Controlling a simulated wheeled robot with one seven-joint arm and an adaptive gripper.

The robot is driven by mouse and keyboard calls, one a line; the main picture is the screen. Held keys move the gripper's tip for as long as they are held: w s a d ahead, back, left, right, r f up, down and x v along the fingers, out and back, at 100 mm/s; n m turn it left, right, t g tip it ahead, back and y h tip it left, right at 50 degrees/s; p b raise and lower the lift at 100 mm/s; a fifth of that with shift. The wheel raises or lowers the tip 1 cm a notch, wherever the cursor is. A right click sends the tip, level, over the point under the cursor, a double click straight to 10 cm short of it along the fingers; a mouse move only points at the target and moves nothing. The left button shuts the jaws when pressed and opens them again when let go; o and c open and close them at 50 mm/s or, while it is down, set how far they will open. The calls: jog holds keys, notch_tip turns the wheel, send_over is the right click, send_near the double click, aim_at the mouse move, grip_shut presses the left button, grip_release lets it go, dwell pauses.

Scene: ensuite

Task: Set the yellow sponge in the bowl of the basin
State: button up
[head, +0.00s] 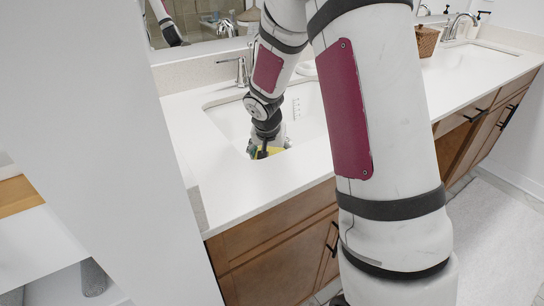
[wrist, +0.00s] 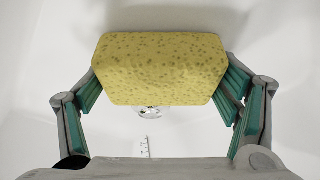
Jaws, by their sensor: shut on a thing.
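The yellow sponge (wrist: 160,68) is a speckled block between the two fingers of my gripper (wrist: 160,82) in the wrist view. The green finger pads press on its left and right ends. In the head view my gripper (head: 265,152) points down inside the bowl of the near basin (head: 228,118), close to its front wall, and a bit of yellow sponge shows beside the fingers. The wrist view shows white basin surface and a metal drain (wrist: 152,112) partly hidden behind the sponge. I cannot tell whether the sponge touches the bowl.
A chrome faucet (head: 238,72) stands behind the near basin. The white counter (head: 225,190) surrounds it, above wooden cabinets (head: 265,255). A second basin (head: 465,62) and a wicker basket (head: 427,42) are at the far right. A mirror runs along the back. My arm hides part of the counter.

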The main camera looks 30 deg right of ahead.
jog(key=shift+f, duration=0.1)
jog(key=o, duration=1)
jog(key=shift+c, duration=0.2)
jog(key=p+v, duration=0.3)
jog(key=v, duration=0.9)
jog(key=s+a+r+n, duration=0.1)
jog(key=s+r, duration=0.2)
jog(key=s, duration=0.3)
jog(key=s+a+r+n, duration=0.1)
jog(key=s+a+r, duration=0.1)
jog(key=s+r, duration=0.2)
jog(key=s+a+r+n+g, duration=0.1)
jog(key=s+a+r, duration=0.1)
jog(key=s, duration=0.5)
jog(key=shift+s+a+r+n+y, duration=0.1)
jog(key=shift+s+r+n+y, duration=0.25)
jog(key=shift+r, duration=0.45)
jog(key=s+a+n+g+y, duration=0.1)
jog(key=s+a+n, duration=0.3)
jog(key=s, duration=1.3)
jog(key=shift+s+a+n+y, duration=0.15)
jog(key=shift+a+n+y, duration=0.2)
jog(key=shift+a+y, duration=0.6)
